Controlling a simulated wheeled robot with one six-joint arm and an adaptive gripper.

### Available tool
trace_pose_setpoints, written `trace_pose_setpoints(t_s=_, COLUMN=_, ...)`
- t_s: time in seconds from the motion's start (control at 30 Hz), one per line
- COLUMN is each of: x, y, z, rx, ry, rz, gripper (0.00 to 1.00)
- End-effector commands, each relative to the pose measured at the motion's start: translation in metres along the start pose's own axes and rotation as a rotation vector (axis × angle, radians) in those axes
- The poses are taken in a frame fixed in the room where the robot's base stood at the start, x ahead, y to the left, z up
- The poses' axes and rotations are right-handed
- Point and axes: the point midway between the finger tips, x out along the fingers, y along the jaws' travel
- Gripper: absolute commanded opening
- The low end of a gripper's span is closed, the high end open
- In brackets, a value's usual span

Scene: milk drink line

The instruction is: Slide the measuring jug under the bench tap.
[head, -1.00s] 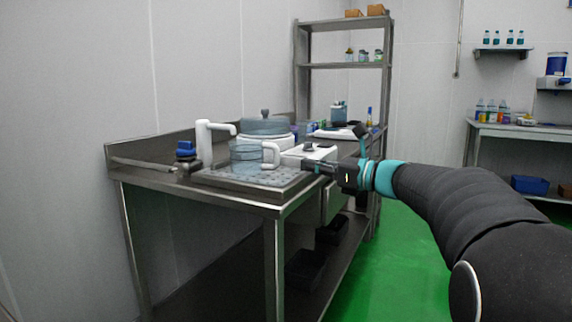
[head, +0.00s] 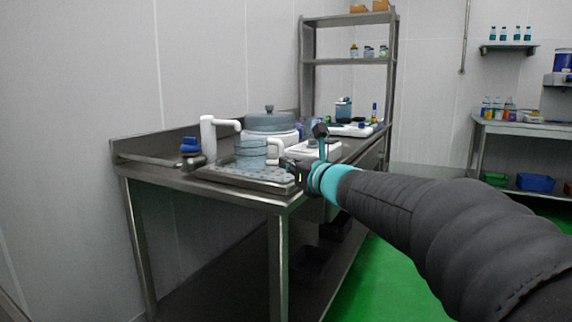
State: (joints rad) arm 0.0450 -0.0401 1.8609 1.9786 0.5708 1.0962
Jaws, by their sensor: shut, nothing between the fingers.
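The measuring jug (head: 250,153) is a clear bluish cylinder with a white handle (head: 274,151) on its right side. It stands upright on the perforated drip tray (head: 222,174) on the steel bench. The white bench tap (head: 208,137) rises at the left, and its spout tip shows above the jug's left rim. Whether the spout is truly over the jug's mouth I cannot tell. My gripper (head: 286,164) is shut and empty, low beside the handle on the right. Its fingertips are small and partly hidden, so contact with the jug is unclear.
A lidded blue-grey vessel (head: 269,121) stands close behind the jug. A white box-like device (head: 314,150) sits behind my gripper. A blue-topped fitting (head: 190,147) is left of the tap. The bench's front rail (head: 200,189) lies below; the green floor (head: 375,294) is clear.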

Motion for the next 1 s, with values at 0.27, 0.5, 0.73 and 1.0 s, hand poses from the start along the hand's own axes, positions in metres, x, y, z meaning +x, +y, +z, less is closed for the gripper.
trace_pose_setpoints(t_s=0.27, x=0.054, y=0.000, z=0.000, rx=0.001, ry=0.001, rz=0.002, gripper=0.00)
trace_pose_setpoints(t_s=0.5, x=0.090, y=0.000, z=0.001, rx=0.000, ry=0.000, rz=0.001, gripper=0.00)
trace_pose_setpoints(t_s=0.73, x=0.104, y=0.000, z=0.000, rx=0.000, ry=0.000, rz=0.000, gripper=0.00)
trace_pose_setpoints(t_s=1.0, x=0.104, y=0.000, z=0.000, rx=0.000, ry=0.000, rz=0.000, gripper=0.00)
